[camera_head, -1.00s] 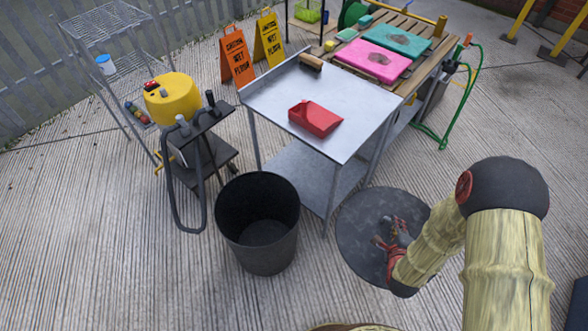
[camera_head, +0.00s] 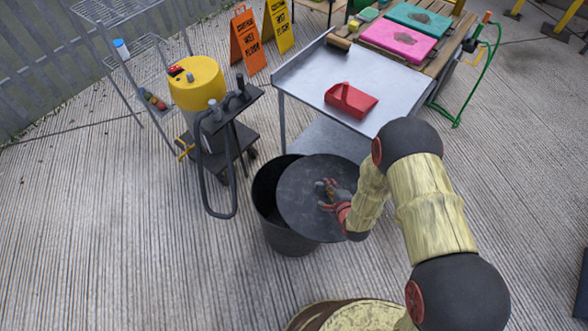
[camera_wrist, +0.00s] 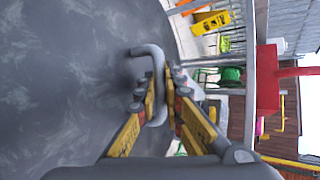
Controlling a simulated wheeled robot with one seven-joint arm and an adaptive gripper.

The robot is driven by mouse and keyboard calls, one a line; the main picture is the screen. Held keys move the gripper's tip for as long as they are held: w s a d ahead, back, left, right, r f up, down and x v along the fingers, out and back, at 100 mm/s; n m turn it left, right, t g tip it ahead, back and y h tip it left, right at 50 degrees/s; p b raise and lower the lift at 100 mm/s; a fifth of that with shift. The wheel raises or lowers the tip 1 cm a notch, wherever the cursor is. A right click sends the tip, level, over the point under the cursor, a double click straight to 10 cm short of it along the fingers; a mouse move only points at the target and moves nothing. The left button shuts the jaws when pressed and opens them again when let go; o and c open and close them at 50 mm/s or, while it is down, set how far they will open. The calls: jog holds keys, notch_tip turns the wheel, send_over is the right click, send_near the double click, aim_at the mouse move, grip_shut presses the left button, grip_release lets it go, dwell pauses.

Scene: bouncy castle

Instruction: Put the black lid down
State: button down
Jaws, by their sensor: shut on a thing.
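The black lid (camera_head: 300,205) is a large dark disc. In the head view it hangs in front of the right part of the black bin's opening, slightly tilted. My gripper (camera_head: 327,190) is shut on the handle at the lid's middle. In the wrist view the lid (camera_wrist: 60,70) fills the left side, and the grey bent handle (camera_wrist: 155,75) sits between the two fingers of my gripper (camera_wrist: 162,95). The black bin (camera_head: 285,238) stands upright on the ground, open at its left side. The lid hides the right part of its rim. I cannot tell whether lid and rim touch.
A metal table (camera_head: 350,75) with a red dustpan (camera_head: 350,100) stands right behind the bin. Two wet-floor signs (camera_head: 247,42) stand behind. The ground (camera_head: 120,250) at the front left is clear.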

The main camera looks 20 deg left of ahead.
aim_at(294, 179)
jog(key=w+a+n+y, duration=0.1)
jog(key=a, duration=0.3)
jog(key=w+a+n+g+y, duration=0.1)
jog(key=a, duration=0.4)
jog(key=w+a+f+n+g+y, duration=0.1)
jog(key=a+n, duration=0.1)
jog(key=a, duration=0.3)
jog(key=shift+w+a, duration=0.25)
jog(key=shift+w, duration=0.05)
jog(key=shift+f+b, duration=2.2)
jog(key=shift+f, duration=1.2)
jog(key=shift+f+b, duration=0.35)
jog(key=shift+f, duration=0.15)
jog(key=c, duration=1.8)
grip_release()
jog(key=shift+s+f, duration=0.1)
jog(key=v, duration=1.2)
jog(key=shift+w+d, duration=0.1)
jog(key=shift+w, duration=0.15)
